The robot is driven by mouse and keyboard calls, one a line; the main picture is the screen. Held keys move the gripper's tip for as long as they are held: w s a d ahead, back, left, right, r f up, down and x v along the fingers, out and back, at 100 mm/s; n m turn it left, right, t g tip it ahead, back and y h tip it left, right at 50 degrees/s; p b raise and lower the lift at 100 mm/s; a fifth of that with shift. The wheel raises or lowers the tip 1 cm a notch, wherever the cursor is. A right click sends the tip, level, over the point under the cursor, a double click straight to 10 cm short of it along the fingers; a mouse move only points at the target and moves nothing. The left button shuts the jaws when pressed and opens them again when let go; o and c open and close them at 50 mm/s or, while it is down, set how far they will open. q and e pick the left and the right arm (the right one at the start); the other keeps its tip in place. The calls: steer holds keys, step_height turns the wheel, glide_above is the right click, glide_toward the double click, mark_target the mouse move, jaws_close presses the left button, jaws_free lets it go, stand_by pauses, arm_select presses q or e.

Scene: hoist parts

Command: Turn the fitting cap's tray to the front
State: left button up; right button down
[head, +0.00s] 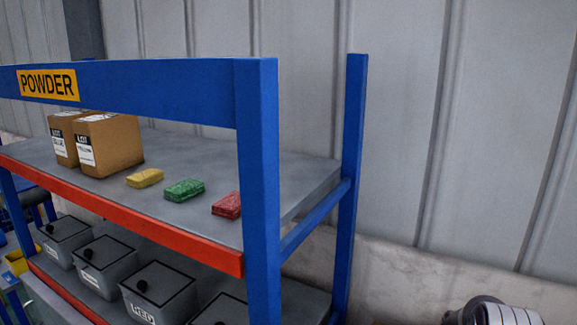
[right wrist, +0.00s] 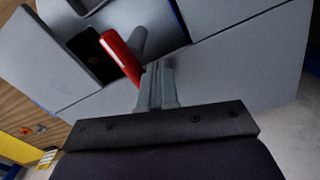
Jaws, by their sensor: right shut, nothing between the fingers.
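My right gripper (right wrist: 158,88) shows in the right wrist view, shut and empty, its fingers together above or against a grey surface; I cannot tell whether it touches. Just left of the fingertips is a red bar (right wrist: 121,56), beside a grey rounded part (right wrist: 138,40) and a dark block (right wrist: 88,52). I cannot tell whether these belong to a tray. I cannot make out a fitting cap or its tray in either view. My left gripper is not in view.
In the head view, a blue rack (head: 258,170) marked POWDER holds cardboard boxes (head: 112,145) and yellow (head: 145,178), green (head: 184,190) and red (head: 227,205) packs. Several lidded grey bins (head: 160,290) stand below. A yellow object (right wrist: 10,150) lies lower left in the wrist view.

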steer(key=shift+w+a, duration=0.15)
steer(key=shift+a, duration=0.3)
step_height(320, 180, up, 6)
steer(key=p, duration=0.4)
steer(key=shift+r, duration=0.15)
